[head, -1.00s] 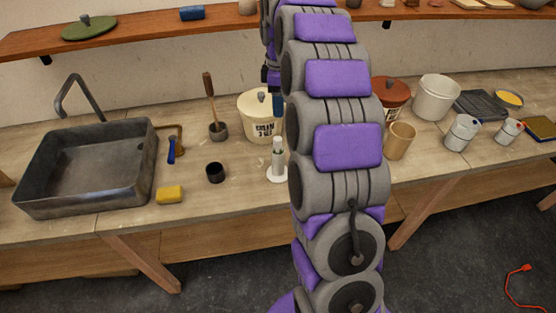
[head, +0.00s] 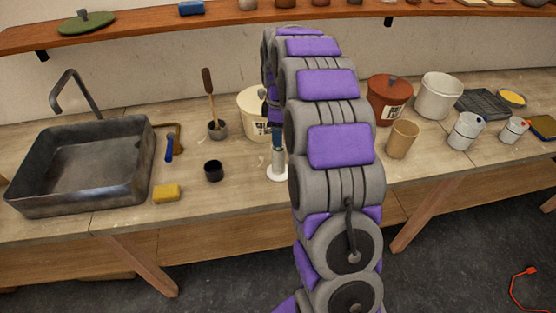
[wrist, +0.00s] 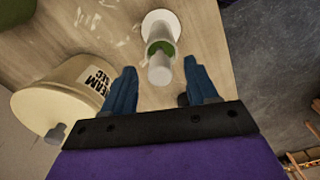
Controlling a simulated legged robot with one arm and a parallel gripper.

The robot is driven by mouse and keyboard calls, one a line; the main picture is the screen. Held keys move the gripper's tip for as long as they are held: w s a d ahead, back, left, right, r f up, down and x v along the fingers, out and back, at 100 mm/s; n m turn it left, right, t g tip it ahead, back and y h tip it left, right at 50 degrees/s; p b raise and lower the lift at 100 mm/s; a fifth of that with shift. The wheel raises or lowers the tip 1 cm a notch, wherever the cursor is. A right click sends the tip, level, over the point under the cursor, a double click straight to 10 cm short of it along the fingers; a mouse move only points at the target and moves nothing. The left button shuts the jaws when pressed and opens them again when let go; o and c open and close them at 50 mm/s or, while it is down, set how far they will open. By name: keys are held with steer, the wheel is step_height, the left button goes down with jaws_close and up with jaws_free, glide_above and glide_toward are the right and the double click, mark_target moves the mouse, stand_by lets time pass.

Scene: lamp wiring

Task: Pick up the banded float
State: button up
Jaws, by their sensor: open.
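A pale upright cylinder with a green band, which looks like the banded float (wrist: 159,70), rises from a white round base (wrist: 160,18) on the bench. In the head view the pale float (head: 277,158) stands just left of my arm, its upper part hidden by my gripper. My gripper (wrist: 160,72) is open, its two blue fingers on either side of the pale top in the wrist view. No contact shows. In the head view only part of the blue gripper (head: 276,130) shows, directly above the float.
A cream lidded bucket (wrist: 52,108) stands close beside the float, left in the wrist view. A black cup (head: 213,171), yellow sponge (head: 166,193) and sink (head: 80,170) are further left. A tan cup (head: 402,140) stands right of my arm. The bench front is clear.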

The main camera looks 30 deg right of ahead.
step_height(320, 180, down, 3)
steer(key=shift+w+f+b, duration=0.1)
steer(key=shift+f+b, duration=0.05)
steer(key=shift+b, duration=0.2)
jaws_close()
stand_by(0.4)
